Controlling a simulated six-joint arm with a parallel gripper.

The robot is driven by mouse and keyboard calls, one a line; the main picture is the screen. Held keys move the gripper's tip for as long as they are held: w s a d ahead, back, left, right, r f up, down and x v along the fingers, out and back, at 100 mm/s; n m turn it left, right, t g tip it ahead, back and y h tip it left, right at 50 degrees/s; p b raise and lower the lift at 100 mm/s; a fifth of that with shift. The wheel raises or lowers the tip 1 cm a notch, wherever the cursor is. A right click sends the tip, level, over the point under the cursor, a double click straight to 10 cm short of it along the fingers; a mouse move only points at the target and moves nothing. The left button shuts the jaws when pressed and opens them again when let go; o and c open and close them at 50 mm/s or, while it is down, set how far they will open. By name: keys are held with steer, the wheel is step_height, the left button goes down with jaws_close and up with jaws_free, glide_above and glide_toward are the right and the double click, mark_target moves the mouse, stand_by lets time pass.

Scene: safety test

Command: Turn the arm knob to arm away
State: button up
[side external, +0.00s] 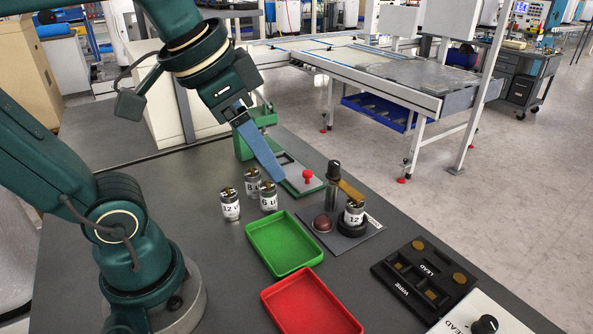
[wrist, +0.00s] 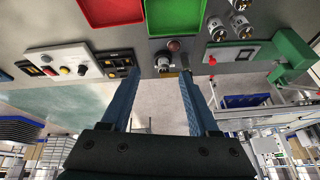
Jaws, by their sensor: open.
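A white panel with a black round knob (side external: 485,325) stands at the lower right of the side view, cut off by the frame edge. In the wrist view the white panel (wrist: 62,55) is at the left, with a knob and small coloured parts; I cannot read its markings or the knob's setting. My gripper (side external: 279,179) is far from the panel, above the bench near the green fixture. Its blue fingers also show in the wrist view (wrist: 159,74), spread apart with nothing between them. In the side view one finger hides the other.
A green tray (side external: 257,231) and a red tray (side external: 275,300) lie mid-bench. Several labelled cylinders (side external: 230,212) stand behind them. A test station (side external: 374,226) with a post and cylinder, and a black block marked LEAD and WIRE (side external: 393,286), lie between gripper and panel.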

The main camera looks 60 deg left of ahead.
steer(key=w+a+r+m+g, duration=0.1)
steer(key=w+r, duration=0.3)
steer(key=w, duration=0.2)
steer(key=g, duration=0.4)
glide_above(334, 162)
step_height(334, 162, down, 10)
steer(key=shift+f, duration=2.7)
jaws_close()
